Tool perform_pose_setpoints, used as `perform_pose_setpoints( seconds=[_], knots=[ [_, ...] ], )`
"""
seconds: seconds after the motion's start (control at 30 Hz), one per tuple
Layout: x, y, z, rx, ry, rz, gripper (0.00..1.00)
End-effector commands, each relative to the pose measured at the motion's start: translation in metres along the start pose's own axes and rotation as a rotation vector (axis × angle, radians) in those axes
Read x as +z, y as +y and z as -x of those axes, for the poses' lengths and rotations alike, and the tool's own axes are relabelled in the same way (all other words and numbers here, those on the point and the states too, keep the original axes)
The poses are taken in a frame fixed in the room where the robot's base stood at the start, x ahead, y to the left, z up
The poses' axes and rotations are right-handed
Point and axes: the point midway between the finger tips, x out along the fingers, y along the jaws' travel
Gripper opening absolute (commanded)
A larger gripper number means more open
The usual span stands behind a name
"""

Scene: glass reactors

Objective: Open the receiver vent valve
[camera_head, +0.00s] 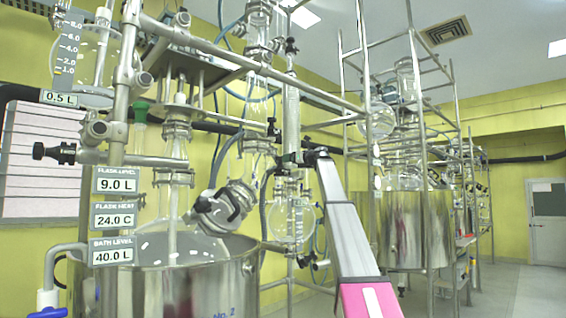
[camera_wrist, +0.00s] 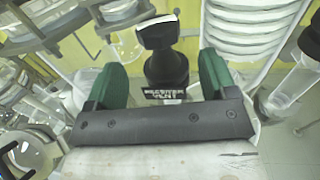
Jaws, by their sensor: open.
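The receiver vent valve (camera_wrist: 168,70) is a black knob with a white-faced top in the wrist view, above a small black label reading "RECEIVER VENT" (camera_wrist: 165,95). My gripper (camera_wrist: 161,62) is open, with one green finger on each side of the knob. A gap shows between the knob and each finger; I cannot tell how deep the knob sits between them. In the head view my gripper (camera_head: 291,158) is small, at the far end of my arm, above the round glass receiver (camera_head: 292,222). The valve cannot be made out clearly there.
A steel bath (camera_head: 165,280) with metal frame tubes stands at the left front. Another large steel vessel (camera_head: 405,228) in a frame stands at the right. Coiled glassware (camera_wrist: 250,25) and clear glass tubing (camera_wrist: 295,85) are close to the right finger. Open floor shows at far right.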

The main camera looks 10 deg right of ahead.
Motion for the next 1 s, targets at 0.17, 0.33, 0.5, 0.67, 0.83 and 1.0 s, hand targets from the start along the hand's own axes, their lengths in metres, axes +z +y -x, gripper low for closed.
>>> perform_pose_setpoints(
  seconds=[0.17, 0.33, 0.5, 0.67, 0.83, 1.0],
  knots=[
    [0.002, -0.001, -0.034, 0.002, 0.0, 0.0, 0.78],
    [0.001, 0.0, -0.051, 0.001, 0.0, 0.001, 0.78],
    [0.0, 0.001, -0.054, 0.0, 0.0, 0.001, 0.78],
    [0.0, 0.001, -0.053, 0.0, 0.0, 0.001, 0.68],
    [0.0, 0.0, -0.053, 0.001, 0.0, 0.001, 0.29],
    [0.001, -0.001, -0.054, 0.021, 0.0, 0.0, 0.29]
  ],
)
